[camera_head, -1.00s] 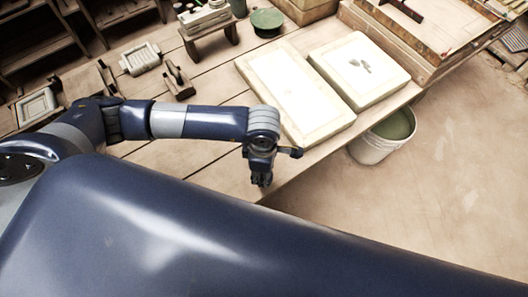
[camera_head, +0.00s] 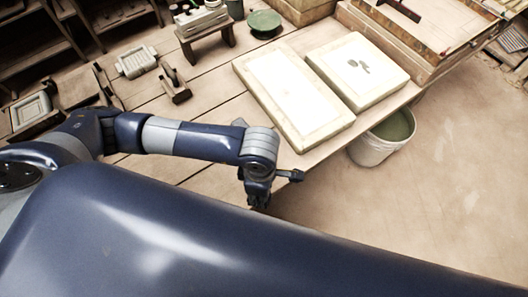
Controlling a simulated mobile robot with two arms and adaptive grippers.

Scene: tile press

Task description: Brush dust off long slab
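The long slab (camera_head: 286,104), a pale rectangular slab with a cream border, lies flat on the wooden table near its front edge. I cannot make out dust on its bright top. My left gripper (camera_head: 259,203) hangs pointing down by the table's front edge, below and left of the slab's near end, apart from it. It is small and dark, and I cannot tell whether its fingers are open or hold anything. My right gripper is out of view. I cannot pick out a brush with certainty.
A shorter slab (camera_head: 356,81) with a dark leaf mark lies right of the long one. A bucket (camera_head: 372,150) stands below the table edge. A green bowl (camera_head: 264,22), a small wooden stand (camera_head: 206,38) and a wooden tool (camera_head: 175,88) are farther back. Floor at right is clear.

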